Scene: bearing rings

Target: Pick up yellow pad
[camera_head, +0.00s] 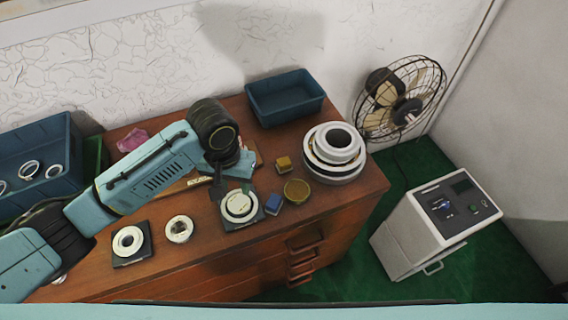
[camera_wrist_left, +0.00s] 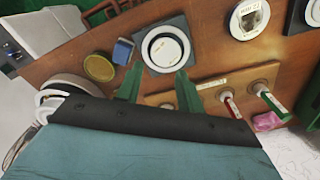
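The yellow pad (camera_head: 283,163) is a small square yellow block on the wooden table, left of the stacked white rings, in the head view. I cannot make it out in the wrist view. My left gripper (camera_head: 232,186) hangs over the table to the left of the pad, near a white bearing ring (camera_head: 239,204) on a dark plate. In the left wrist view its two green fingers (camera_wrist_left: 158,86) are apart, with nothing between them, and the bearing ring (camera_wrist_left: 166,49) lies beyond them. My right gripper is not in view.
A blue block (camera_head: 273,204) and a round gold tin (camera_head: 297,190) sit close to the pad. Stacked white rings (camera_head: 334,150) stand right of it, and an empty blue bin (camera_head: 286,97) behind. More rings on the left (camera_head: 128,241) lie along the table front.

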